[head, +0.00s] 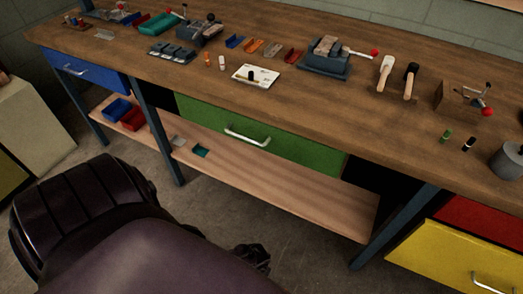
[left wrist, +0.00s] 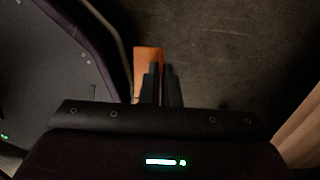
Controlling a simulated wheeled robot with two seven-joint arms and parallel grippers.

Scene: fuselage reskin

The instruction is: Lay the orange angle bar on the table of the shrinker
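In the left wrist view an orange angle bar (left wrist: 147,58) lies along the fingers of my left gripper (left wrist: 163,72). The two dark fingers are close together, apparently pinching one flange, with the other flange showing to their left. The bar's lower part is hidden. It hangs over dark floor. In the head view neither this bar nor clear fingertips show. Two lever machines with red knobs stand on the bench: a blue-grey one (head: 327,57) at the middle and another (head: 199,28) at the far left. I cannot tell which is the shrinker. My right gripper is not in view.
The wooden bench (head: 330,110) carries small coloured pieces (head: 254,46), a white card (head: 256,75), mallets (head: 385,72) and a wooden block with a lever (head: 458,97). Below are a green drawer (head: 290,143) and a lower shelf (head: 270,187). The bench front strip is clear.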

